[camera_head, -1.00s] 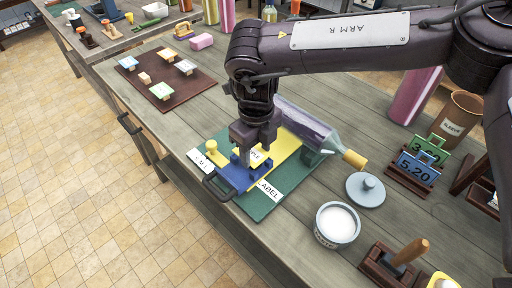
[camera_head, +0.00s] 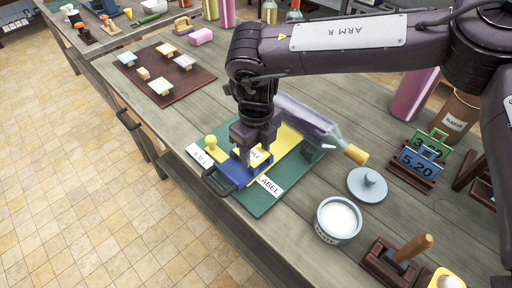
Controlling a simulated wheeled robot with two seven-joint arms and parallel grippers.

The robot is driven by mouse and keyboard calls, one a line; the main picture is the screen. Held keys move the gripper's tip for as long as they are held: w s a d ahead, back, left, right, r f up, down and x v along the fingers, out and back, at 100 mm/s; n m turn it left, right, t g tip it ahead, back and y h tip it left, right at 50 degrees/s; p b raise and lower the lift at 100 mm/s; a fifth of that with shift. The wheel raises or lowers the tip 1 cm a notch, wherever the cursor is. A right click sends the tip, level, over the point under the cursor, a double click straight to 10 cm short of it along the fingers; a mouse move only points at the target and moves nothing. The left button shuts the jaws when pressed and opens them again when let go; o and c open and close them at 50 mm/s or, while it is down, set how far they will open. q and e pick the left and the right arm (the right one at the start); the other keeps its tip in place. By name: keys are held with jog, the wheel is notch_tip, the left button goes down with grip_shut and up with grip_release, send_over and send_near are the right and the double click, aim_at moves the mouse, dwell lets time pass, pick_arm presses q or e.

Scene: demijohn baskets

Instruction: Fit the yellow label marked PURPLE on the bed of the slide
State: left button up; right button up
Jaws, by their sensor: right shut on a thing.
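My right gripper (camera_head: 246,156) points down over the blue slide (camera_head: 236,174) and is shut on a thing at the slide. A yellow label (camera_head: 262,157) with partly hidden dark lettering shows right beside the fingers; the gripper covers much of it. I cannot tell whether it lies flat in the bed. The slide has a dark handle (camera_head: 218,182) at its front and sits on a green board (camera_head: 262,206) with yellow parts. A bottle with purple contents (camera_head: 306,122) lies tilted behind, its yellow cap to the right. My left gripper is not in view.
White strips lie on the board, one reading LABEL (camera_head: 269,185). A brown board (camera_head: 165,74) with several small stamps lies at the back left.

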jog(key=shift+f, duration=0.1)
jog(key=o, duration=1)
notch_tip(320, 180, up, 8)
jog(key=b, duration=0.1)
jog(key=shift+f, duration=0.1)
